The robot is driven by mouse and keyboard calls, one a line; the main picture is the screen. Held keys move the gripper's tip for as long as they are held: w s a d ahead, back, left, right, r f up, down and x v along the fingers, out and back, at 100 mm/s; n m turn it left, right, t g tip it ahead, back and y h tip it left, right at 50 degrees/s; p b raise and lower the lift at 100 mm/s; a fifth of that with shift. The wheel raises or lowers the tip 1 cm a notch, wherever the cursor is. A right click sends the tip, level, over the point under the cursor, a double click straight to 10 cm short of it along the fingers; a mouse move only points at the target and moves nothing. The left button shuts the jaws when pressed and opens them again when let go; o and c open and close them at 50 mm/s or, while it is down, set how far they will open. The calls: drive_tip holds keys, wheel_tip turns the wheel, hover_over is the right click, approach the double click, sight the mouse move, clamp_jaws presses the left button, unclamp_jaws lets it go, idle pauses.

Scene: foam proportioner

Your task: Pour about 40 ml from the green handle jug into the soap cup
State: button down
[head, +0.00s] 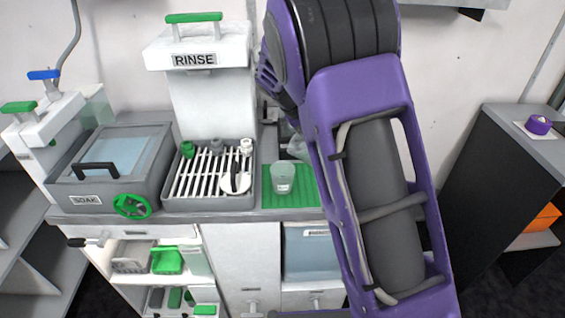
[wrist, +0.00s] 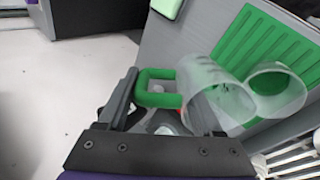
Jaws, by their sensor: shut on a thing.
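The green handle jug is a clear, frosted vessel (wrist: 222,92) with a green loop handle (wrist: 157,76). My gripper (wrist: 165,95) is shut on that handle in the wrist view. In the head view only a pale part of the jug (head: 298,147) shows beside my arm, behind and to the right of the cup; my gripper is hidden there. The soap cup (head: 283,181) is translucent and stands upright on the green ribbed mat (head: 308,192). In the wrist view the cup (wrist: 279,88) appears beside the jug's mouth. The jug's exact tilt and liquid level are unclear.
Left of the mat is a slatted drain rack (head: 192,182) holding small items. A RINSE dispenser (head: 207,95) stands behind it. A SOAK tank (head: 105,165) is further left. The counter's front edge lies close to the mat. My arm covers the counter's right side.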

drive_tip(key=shift+w+d+f+g+y+p, duration=0.2)
drive_tip(key=shift+d+f+g+y+p, duration=0.15)
drive_tip(key=shift+d+y+p, duration=0.25)
drive_tip(key=shift+g+y, duration=0.25)
drive_tip(key=shift+y, duration=0.55)
drive_tip(key=x, duration=0.5)
drive_tip(key=shift+s+a+f, duration=0.1)
drive_tip(key=shift+a, duration=0.05)
drive_tip(key=shift+d+f+y+p, duration=0.25)
drive_tip(key=shift+f+y+p, duration=0.15)
drive_tip(key=shift+y, duration=0.1)
drive_tip(key=shift+w+d+f+g+y, duration=0.15)
drive_tip(key=shift+f+g+y, duration=0.05)
drive_tip(key=shift+f+y, duration=0.2)
drive_tip(key=shift+w+d+f+g+y, duration=0.1)
drive_tip(key=shift+d+f+g+y, duration=0.1)
drive_tip(key=shift+f+y, duration=0.2)
drive_tip(key=shift+w+d+f+g+y, duration=0.1)
drive_tip(key=shift+d+f+g+y, duration=0.15)
drive_tip(key=shift+f+y, duration=0.4)
drive_tip(key=shift+r, duration=0.1)
